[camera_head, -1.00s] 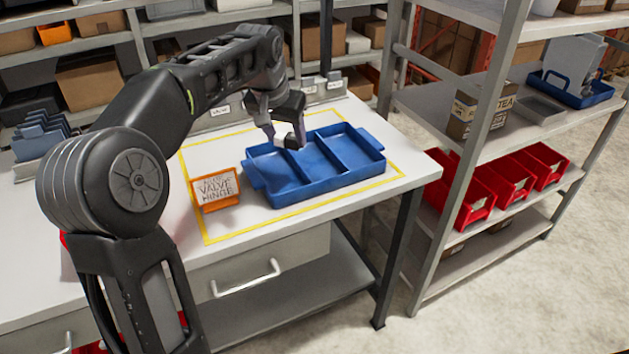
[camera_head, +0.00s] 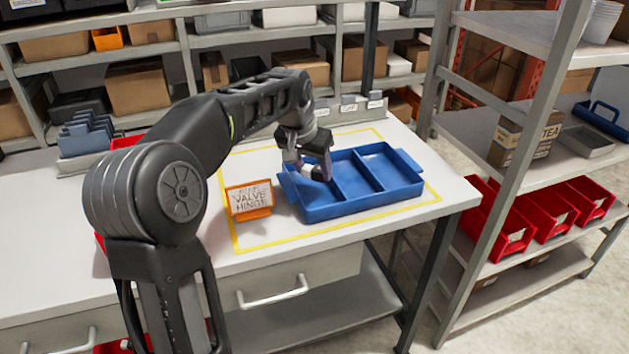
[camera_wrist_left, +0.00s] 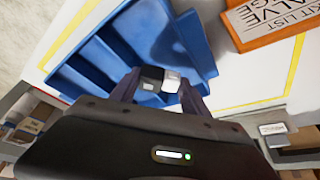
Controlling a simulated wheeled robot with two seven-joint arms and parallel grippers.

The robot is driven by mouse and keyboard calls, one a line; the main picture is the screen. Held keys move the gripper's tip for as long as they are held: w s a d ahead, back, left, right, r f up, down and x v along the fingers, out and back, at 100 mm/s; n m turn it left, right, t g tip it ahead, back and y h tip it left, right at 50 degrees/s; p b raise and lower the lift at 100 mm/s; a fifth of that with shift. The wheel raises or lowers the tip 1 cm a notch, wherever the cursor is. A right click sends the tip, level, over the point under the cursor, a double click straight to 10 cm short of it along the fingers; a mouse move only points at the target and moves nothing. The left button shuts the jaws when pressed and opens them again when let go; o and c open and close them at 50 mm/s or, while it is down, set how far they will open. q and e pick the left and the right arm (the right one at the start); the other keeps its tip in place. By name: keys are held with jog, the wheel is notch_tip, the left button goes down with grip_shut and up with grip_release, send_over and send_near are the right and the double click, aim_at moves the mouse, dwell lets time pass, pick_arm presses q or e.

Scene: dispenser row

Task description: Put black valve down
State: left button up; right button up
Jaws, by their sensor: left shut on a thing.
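The blue tray (camera_head: 362,203) stands on the white table, with dividers making three compartments. It also shows in the left wrist view (camera_wrist_left: 88,74). My left gripper (camera_head: 318,174) is low over the left compartment, fingers pointing down. It is shut on the black valve (camera_wrist_left: 152,78), a small block with a black part and a pale part between the fingertips in the left wrist view. The tray is behind it there. I cannot tell whether the valve touches the tray floor. My right gripper is not in view.
An orange-framed kit list sign (camera_head: 250,200) reading valve and hinge stands left of the tray. Yellow tape (camera_head: 300,240) marks the area around both. Grey labelled bins (camera_head: 350,108) line the table's back. A shelf with red bins (camera_head: 545,215) stands at right.

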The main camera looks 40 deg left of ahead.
aim_at(312, 177)
pick_arm(q)
jog(key=shift+f, duration=1.85)
jog(key=shift+f, duration=0.15)
jog(key=o, duration=1.1)
jog(key=shift+r, duration=0.25)
jog(key=v, duration=1.1)
jog(key=shift+s+r, duration=0.2)
jog(key=shift+r, duration=0.15)
